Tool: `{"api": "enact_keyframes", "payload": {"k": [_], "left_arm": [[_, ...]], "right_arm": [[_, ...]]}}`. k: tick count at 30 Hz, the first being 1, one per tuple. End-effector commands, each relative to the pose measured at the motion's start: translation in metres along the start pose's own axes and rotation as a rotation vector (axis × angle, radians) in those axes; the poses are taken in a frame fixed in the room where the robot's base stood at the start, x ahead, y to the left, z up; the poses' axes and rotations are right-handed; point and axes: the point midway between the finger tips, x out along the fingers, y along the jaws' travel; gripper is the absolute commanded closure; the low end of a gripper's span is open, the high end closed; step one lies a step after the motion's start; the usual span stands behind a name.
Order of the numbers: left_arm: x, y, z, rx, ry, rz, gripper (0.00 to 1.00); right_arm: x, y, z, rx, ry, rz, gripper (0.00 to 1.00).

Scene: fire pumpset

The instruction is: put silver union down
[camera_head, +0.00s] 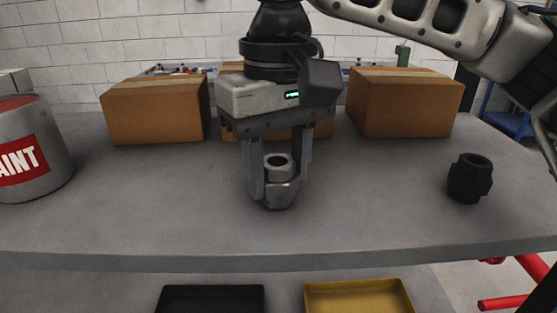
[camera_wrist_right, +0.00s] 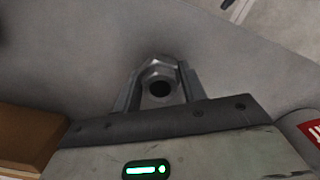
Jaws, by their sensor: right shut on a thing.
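The silver union (camera_head: 280,190) is upright at the middle of the grey table (camera_head: 370,215). My right gripper (camera_head: 279,185) points straight down and is shut on it, one finger on each side. The union's base is at or very near the table top; I cannot tell for sure that it touches. In the right wrist view the union (camera_wrist_right: 160,80) shows its hexagonal rim and dark bore between the fingers of the right gripper (camera_wrist_right: 160,88). My left gripper is not in view.
A black union (camera_head: 470,178) stands at the right of the table. A paint can (camera_head: 30,150) is at the left. Cardboard boxes (camera_head: 155,110) (camera_head: 405,103) line the back. A black tray (camera_head: 210,298) and a yellow tray (camera_head: 358,297) lie below the front edge.

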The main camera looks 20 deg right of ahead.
Motion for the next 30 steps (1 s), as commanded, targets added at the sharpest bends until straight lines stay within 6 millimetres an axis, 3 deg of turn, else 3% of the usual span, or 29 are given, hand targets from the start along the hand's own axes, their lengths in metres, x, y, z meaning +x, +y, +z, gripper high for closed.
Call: {"api": "enact_keyframes", "payload": {"k": [6,7,9,10,20,30], "left_arm": [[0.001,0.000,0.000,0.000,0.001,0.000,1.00],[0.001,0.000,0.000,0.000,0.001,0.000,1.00],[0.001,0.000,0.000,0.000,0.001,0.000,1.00],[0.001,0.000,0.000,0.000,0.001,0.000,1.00],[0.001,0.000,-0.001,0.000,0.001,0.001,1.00],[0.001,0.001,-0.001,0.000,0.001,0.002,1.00]], "right_arm": [[0.004,0.000,0.000,0.000,0.003,-0.001,0.93],[0.004,0.000,0.000,0.000,0.003,-0.001,0.56],[0.004,0.000,0.000,0.001,0.003,-0.001,0.36],[0.004,0.000,0.000,0.001,0.003,-0.001,0.33],[0.002,0.000,0.000,0.001,0.001,0.000,0.33],[-0.052,-0.001,0.000,0.001,0.003,-0.001,0.33]]}}
